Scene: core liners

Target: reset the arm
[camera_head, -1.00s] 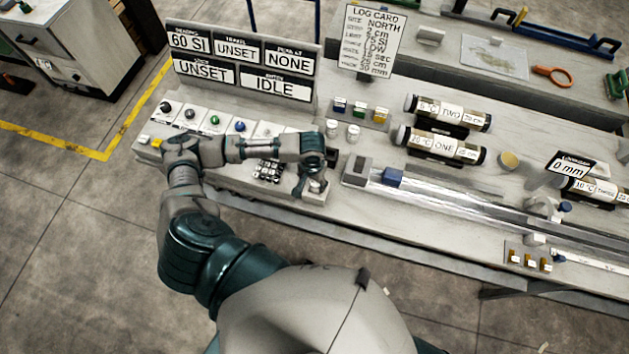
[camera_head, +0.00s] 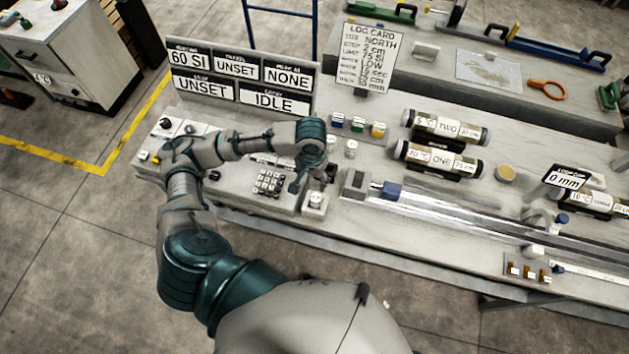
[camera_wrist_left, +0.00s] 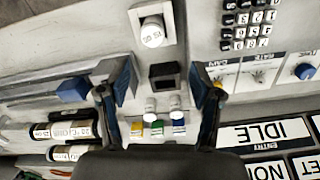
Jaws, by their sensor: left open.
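My left arm (camera_head: 225,150) reaches across the control panel from the left. My left gripper (camera_head: 312,183) hangs at the panel's right end, near a white round knob (camera_head: 315,200). In the left wrist view my left gripper (camera_wrist_left: 158,92) has its two dark fingers spread wide, with nothing held between them. The white knob (camera_wrist_left: 153,34) and a black square recess (camera_wrist_left: 165,76) lie below and beyond the fingers. My right gripper is not in view.
A keypad (camera_head: 270,181) sits left of the gripper. Two white jars (camera_head: 351,148) and small coloured blocks (camera_head: 358,124) stand behind it. A clear trough (camera_head: 450,210) and core tubes (camera_head: 437,160) lie to the right. The display board (camera_head: 240,75) reads IDLE.

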